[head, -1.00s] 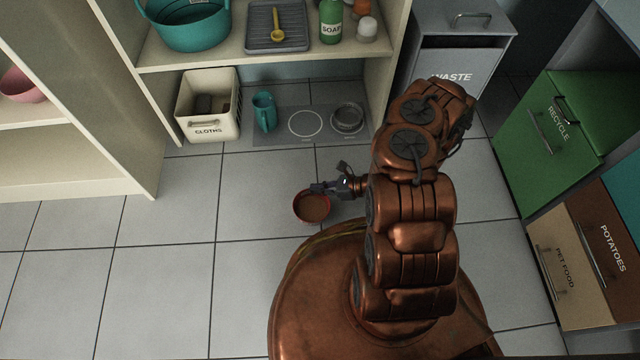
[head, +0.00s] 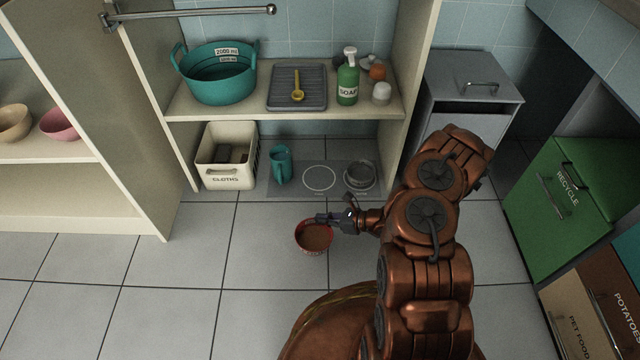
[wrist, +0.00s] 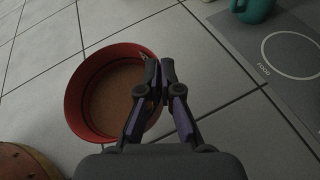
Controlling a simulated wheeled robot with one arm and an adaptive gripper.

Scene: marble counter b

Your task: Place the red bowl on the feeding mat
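The red bowl (head: 300,246), with brown contents, is in front of the shelf unit in the head view. In the wrist view the bowl (wrist: 75,98) is at the left of the fingers. My gripper (head: 322,218) is at the bowl's right rim. In the wrist view my gripper (wrist: 154,82) has its fingertips close together on the rim, with the bowl wall between them. The grey feeding mat (head: 283,190) lies under the lowest shelf, with a white ring marked FOOD and a metal bowl (head: 359,175) at its right. The ring is empty.
A teal mug (head: 281,165) stands at the mat's left end, beside the cloths bin (head: 227,157). The shelf (head: 240,105) overhangs the mat. A waste bin (head: 468,95) stands to the right. The tiled floor left of the bowl is clear.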

